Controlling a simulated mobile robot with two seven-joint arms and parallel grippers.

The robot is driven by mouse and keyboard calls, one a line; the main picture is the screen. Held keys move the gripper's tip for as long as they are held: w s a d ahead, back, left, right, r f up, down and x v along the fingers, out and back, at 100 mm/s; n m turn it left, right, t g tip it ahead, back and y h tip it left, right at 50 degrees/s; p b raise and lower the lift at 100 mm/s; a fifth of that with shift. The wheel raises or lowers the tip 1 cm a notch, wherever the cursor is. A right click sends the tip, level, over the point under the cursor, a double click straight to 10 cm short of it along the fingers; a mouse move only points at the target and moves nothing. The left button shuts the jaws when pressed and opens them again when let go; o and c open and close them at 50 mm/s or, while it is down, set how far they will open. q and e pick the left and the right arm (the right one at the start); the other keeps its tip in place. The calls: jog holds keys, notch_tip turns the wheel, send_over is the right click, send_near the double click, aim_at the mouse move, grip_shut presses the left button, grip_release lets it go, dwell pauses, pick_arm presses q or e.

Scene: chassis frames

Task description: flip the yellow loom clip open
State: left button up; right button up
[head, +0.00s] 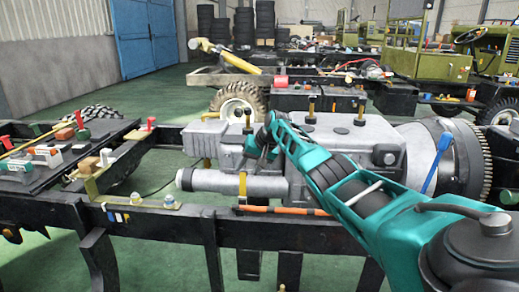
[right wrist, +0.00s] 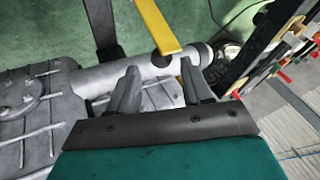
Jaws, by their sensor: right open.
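A narrow yellow strip, which looks like the loom clip (head: 242,187), stands upright in front of the grey tube, by the left end of an orange hose. My right gripper (head: 258,155) is above the tube, close to the clip's upper end. In the wrist view its two fingers (right wrist: 158,68) are apart, with no object held between them. Whether a finger touches the clip is unclear. My left gripper is out of view.
The grey gearbox (head: 225,140) and tube (head: 205,181) lie close under and beside the gripper. The orange hose (head: 285,211) runs along the black chassis rail (head: 165,225). A blue lever (head: 437,160) stands at the right. Small parts lie on the left rack.

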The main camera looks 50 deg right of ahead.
jog(key=p+v, duration=0.3)
jog(key=v, duration=0.9)
dwell(0.3)
